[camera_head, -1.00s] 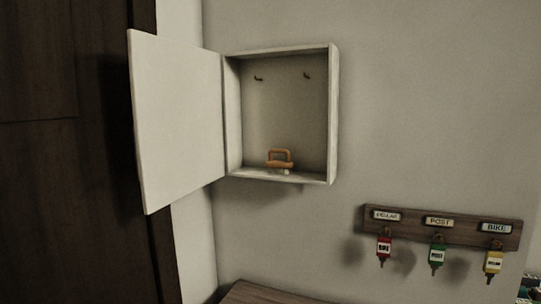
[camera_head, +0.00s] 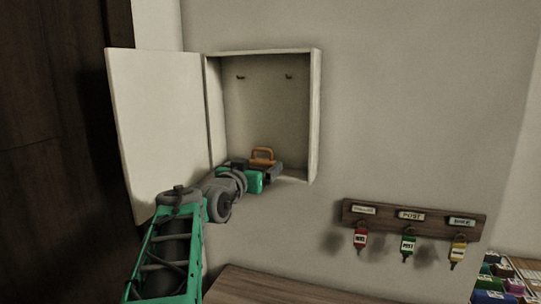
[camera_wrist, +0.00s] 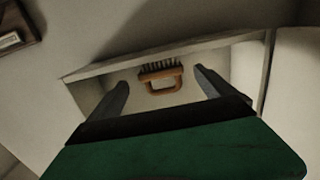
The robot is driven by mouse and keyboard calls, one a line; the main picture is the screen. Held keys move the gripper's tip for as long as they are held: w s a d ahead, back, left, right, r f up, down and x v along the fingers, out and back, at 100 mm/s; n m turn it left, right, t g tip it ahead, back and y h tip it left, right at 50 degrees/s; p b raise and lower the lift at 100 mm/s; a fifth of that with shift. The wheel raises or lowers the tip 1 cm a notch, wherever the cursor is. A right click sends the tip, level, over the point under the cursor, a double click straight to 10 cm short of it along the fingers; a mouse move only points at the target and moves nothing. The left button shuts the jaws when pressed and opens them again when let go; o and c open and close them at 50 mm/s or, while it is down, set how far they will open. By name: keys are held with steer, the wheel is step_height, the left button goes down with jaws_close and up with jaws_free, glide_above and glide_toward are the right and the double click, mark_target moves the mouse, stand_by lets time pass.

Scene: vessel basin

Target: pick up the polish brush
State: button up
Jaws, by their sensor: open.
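The polish brush (camera_head: 263,154) has an orange-brown loop handle and stands on the floor of the open white wall cabinet (camera_head: 316,120). In the wrist view the brush (camera_wrist: 161,87) shows its handle and a row of bristles, between my two fingers and beyond their tips. My gripper (camera_wrist: 163,82) is open and empty, with a finger on each side of the brush. In the head view my gripper (camera_head: 270,168) is at the cabinet's lower opening, in front of the brush, and hides its lower part. I cannot tell whether a finger touches it.
The cabinet door (camera_head: 160,125) stands open on the left. Two small hooks (camera_head: 265,78) are on the cabinet's back wall. A wooden key rack (camera_head: 412,217) with three tagged keys hangs at the lower right. A wooden top (camera_head: 280,285) lies below.

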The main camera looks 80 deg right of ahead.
mark_target(261, 162)
steer(key=d+p, duration=0.1)
steer(key=d, duration=0.2)
steer(key=shift+s+d, duration=0.2)
steer(key=shift+a, duration=0.15)
steer(key=c, duration=1.4)
steer(key=shift+c, duration=0.2)
steer(key=shift+r, duration=0.1)
